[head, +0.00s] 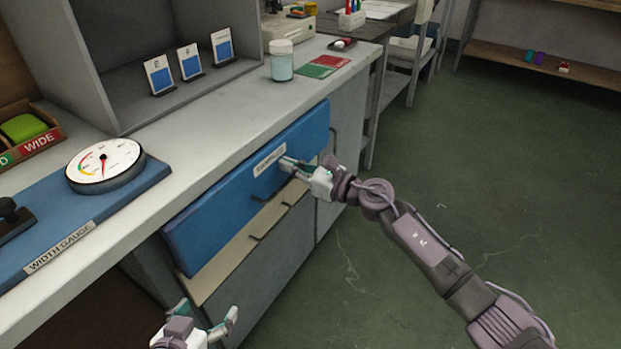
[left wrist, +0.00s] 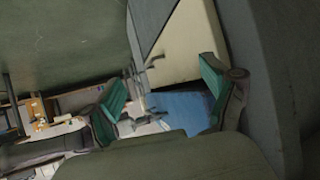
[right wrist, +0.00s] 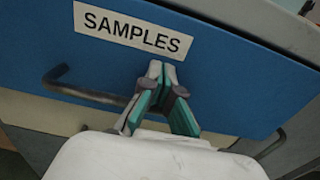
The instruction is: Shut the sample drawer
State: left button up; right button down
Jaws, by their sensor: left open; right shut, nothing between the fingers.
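The sample drawer (head: 220,200) has a blue front with a white label, which reads SAMPLES in the right wrist view (right wrist: 133,30). Its front stands somewhat out from the panel below it. A dark bar handle (right wrist: 90,95) runs across the front. My right gripper (head: 284,163) is shut and empty, with its fingertips at the blue front just below the label; whether they touch it I cannot tell. My left gripper (head: 207,318) is open and empty, low in front of the cabinet. The blue front also shows between its fingers in the left wrist view (left wrist: 180,105).
A cream drawer (head: 240,250) with its own handle lies below the blue one. The counter above holds a width gauge (head: 105,165), a jar (head: 281,62) and sample cards (head: 190,62). The green floor (head: 450,160) to the right is mostly clear.

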aim_at(277, 158)
jog(key=b+x, duration=0.1)
jog(key=x, duration=0.2)
jog(key=shift+w+a, duration=0.2)
jog(key=shift+a, duration=0.1)
jog(key=shift+r, duration=0.15)
pick_arm(q)
notch_tip(277, 158, up, 6)
jog(key=w+d+t+h, duration=0.1)
jog(key=w+d+t, duration=0.1)
jog(key=w+t, duration=0.1)
jog(key=shift+f+t, duration=0.25)
jog(key=shift+t, duration=0.15)
jog(key=shift+s, duration=0.1)
pick_arm(e)
jog(key=shift+r, duration=0.15)
